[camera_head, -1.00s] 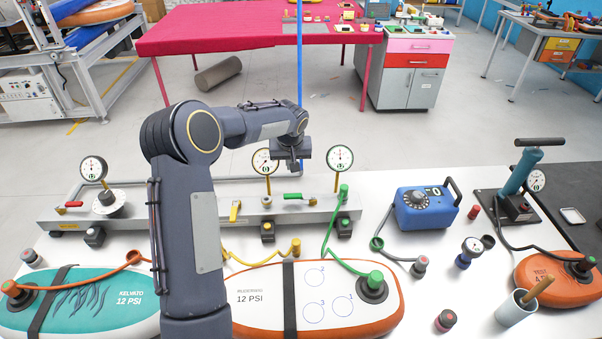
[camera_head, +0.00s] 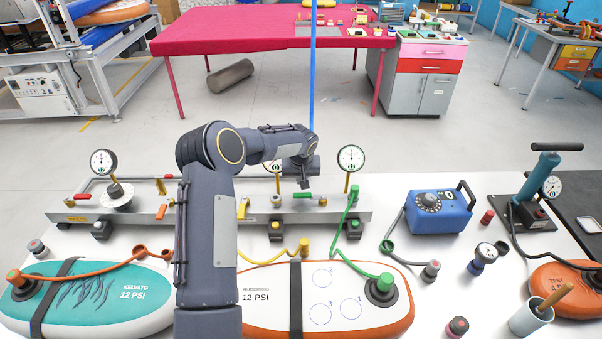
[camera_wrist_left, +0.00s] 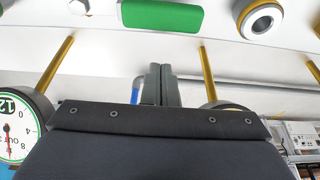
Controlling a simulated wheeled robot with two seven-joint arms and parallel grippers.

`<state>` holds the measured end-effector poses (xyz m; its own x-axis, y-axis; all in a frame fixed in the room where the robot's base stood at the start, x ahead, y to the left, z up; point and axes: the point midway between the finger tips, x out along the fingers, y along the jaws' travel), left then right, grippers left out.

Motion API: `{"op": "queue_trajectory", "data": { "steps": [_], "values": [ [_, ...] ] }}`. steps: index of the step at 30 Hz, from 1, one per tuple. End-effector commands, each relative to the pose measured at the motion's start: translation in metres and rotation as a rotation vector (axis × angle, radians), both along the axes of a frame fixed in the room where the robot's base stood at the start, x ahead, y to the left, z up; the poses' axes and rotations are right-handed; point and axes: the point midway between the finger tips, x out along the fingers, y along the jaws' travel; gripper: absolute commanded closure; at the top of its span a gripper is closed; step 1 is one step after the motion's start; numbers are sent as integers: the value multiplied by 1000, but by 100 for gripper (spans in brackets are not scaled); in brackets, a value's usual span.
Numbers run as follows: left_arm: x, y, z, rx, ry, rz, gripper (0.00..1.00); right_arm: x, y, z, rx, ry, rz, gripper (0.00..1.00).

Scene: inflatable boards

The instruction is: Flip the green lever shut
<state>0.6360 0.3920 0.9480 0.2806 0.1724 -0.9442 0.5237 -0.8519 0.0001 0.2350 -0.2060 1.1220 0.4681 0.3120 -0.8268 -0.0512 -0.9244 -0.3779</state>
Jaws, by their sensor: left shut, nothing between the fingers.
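The green lever (camera_head: 303,195) sits on the grey manifold bar (camera_head: 340,215) and lies roughly along the bar's length. It also shows at the top of the left wrist view (camera_wrist_left: 160,15). My left gripper (camera_head: 304,184) points down just above the lever, close to it in the head view. In the left wrist view the fingers (camera_wrist_left: 160,84) are together and empty, with the green lever beyond their tips. I cannot tell whether they touch it. My right gripper is not in view.
A gauge (camera_head: 351,158) stands on a brass stem right of the green lever, and another is partly behind my left wrist. A yellow lever (camera_head: 243,207) and an orange lever (camera_head: 160,211) are to the left. A green hose (camera_head: 339,232) runs to the orange-and-white board (camera_head: 395,315).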

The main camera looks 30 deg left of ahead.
Motion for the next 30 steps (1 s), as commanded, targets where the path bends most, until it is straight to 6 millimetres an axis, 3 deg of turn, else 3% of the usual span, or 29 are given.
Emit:
{"op": "queue_trajectory", "data": {
  "steps": [3, 9, 22, 30],
  "values": [
    [-17, -10, 4, 1, -1, -4, 100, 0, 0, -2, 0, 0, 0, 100],
    [-32, -19, 4, 1, 0, -3, 100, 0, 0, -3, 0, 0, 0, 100],
    [-34, -21, 4, 1, -1, 0, 100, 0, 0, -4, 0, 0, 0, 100],
    [-33, -21, 2, 1, 0, 40, 100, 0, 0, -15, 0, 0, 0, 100]
  ]
}}
